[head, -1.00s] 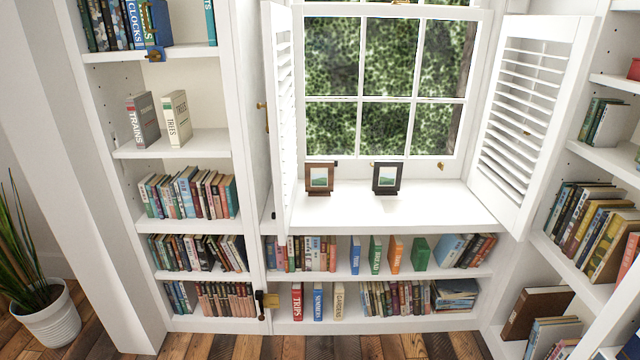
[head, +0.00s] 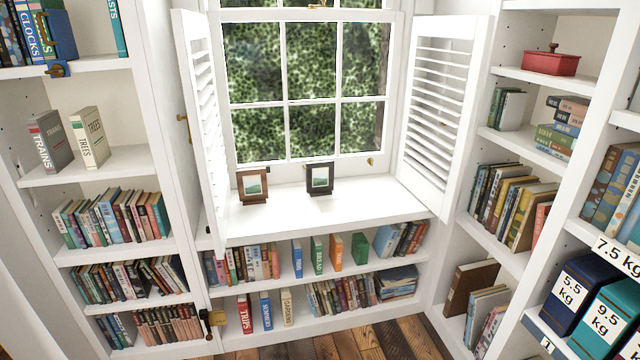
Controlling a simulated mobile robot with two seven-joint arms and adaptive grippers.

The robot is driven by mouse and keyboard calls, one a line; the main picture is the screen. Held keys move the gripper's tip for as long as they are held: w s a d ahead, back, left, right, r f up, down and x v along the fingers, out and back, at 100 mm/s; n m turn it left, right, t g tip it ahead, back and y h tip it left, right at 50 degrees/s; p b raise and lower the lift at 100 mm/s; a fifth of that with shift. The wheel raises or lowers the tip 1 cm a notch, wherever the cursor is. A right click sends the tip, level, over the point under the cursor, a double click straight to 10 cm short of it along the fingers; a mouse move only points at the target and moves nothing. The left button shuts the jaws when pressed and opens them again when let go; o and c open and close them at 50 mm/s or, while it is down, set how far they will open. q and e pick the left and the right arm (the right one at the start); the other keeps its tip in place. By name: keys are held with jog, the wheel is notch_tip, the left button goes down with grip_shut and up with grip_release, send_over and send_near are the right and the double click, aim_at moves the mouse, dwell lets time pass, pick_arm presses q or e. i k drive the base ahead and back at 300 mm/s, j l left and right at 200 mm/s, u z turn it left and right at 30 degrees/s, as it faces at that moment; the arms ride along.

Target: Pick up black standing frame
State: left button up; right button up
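The black standing frame (head: 320,178) stands upright on the white window sill, below the window panes. It has a dark border around a small green and white picture. A brown standing frame (head: 252,185) stands to its left on the same sill, with a gap between them. Neither of my grippers shows in the head view.
The white sill (head: 350,205) is bare around and right of the frames. Open louvred shutters stand at its left (head: 205,125) and right (head: 440,110). Bookshelves flank the window, and a red box (head: 550,63) sits on a right shelf. Wooden floor (head: 400,338) shows at the bottom.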

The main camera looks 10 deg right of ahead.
aim_at(319, 175)
jog(key=i+l+z, duration=0.45)
jog(key=i, duration=0.35)
